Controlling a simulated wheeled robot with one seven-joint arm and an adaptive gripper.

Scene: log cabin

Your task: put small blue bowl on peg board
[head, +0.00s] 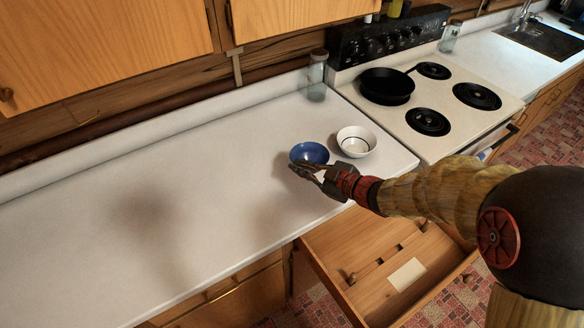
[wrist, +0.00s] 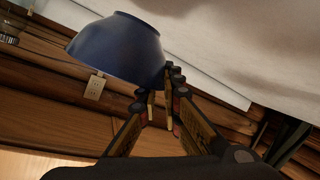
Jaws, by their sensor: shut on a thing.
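The small blue bowl (head: 310,152) is over the right part of the white counter, with its opening up in the head view. It also shows large in the wrist view (wrist: 118,48). My gripper (head: 306,168) is shut on the bowl's near rim; the fingertips also show in the wrist view (wrist: 156,88). I cannot tell how far the bowl is above the counter. The open drawer (head: 318,262) below the counter holds a wooden board (head: 385,285) with slots and short pegs, which looks like the peg board. My arm hides part of the drawer's right side.
A white bowl (head: 357,141) stands just right of the blue one. A glass jar (head: 317,80) stands by the backsplash. A stove (head: 400,115) with a black pan (head: 387,86) is at the right. The left of the counter (head: 130,200) is clear.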

